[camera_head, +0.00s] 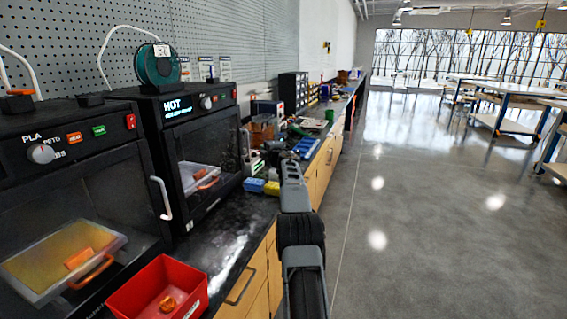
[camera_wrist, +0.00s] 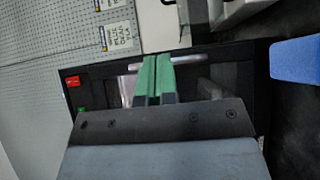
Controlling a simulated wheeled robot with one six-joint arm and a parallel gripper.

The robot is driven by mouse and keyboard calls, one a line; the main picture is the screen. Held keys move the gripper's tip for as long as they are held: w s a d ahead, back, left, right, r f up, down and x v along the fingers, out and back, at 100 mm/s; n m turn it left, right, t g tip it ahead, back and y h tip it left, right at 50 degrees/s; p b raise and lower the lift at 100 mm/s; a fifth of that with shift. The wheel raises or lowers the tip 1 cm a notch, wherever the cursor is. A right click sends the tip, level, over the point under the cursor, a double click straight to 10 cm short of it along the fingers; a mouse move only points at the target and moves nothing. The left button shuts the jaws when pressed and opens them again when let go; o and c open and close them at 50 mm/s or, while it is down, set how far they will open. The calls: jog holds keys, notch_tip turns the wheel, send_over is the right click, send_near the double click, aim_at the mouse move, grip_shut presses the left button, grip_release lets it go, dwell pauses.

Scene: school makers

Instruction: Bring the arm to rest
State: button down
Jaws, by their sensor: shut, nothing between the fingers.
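My gripper (camera_wrist: 154,78) shows in the wrist view with its two green fingers side by side and touching, and nothing is held between them. Behind the fingers in that view is a dark framed front with a pale bar handle (camera_wrist: 185,61); I cannot tell whether the fingers touch it. In the head view my arm reaches forward from the bottom centre, along the front edge of the black worktop (camera_head: 222,245). Its far end is small among the bench items there, so the fingers are not clear.
Two black ovens, one marked PLA (camera_head: 62,190) and one marked HOT (camera_head: 185,105), stand at left. A red bin (camera_head: 135,296) holds a small orange piece. A blue block (camera_head: 253,185) and a yellow block (camera_head: 271,188) lie near my arm. The floor (camera_head: 430,230) at right is clear.

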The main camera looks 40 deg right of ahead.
jog(key=s+d+b, duration=0.1)
jog(key=s+d, duration=0.1)
jog(key=s, duration=0.6)
jog(key=shift+d+f, duration=0.2)
jog(key=shift+d, duration=0.1)
jog(key=s+d+f+m+g+h, duration=0.4)
jog(key=s+f+m+g+h, duration=0.15)
jog(key=f+m, duration=0.3)
jog(key=s+a+m+g+y+p, duration=0.1)
jog(key=s+a+m+g+p, duration=0.25)
jog(key=a+m+g, duration=0.35)
jog(key=s+a+r+m+g+y+p, duration=0.1)
jog(key=s+a+r+y+p, duration=0.2)
jog(key=s+a, duration=0.65)
jog(key=s+a+r+g+y+p, duration=0.15)
jog(key=s+a+p, duration=0.35)
jog(key=a, duration=1)
jog(key=s+a+r+m+y+p, duration=0.1)
jog(key=s+a+r+y+p, duration=0.2)
jog(key=s+a, duration=0.7)
jog(key=a+r+n+t+y+p, duration=0.1)
jog(key=a+r+n+p, duration=0.1)
jog(key=a+r+p, duration=0.2)
jog(key=a+r, duration=0.1)
jog(key=a, duration=0.1)
jog(key=shift+a, duration=0.3)
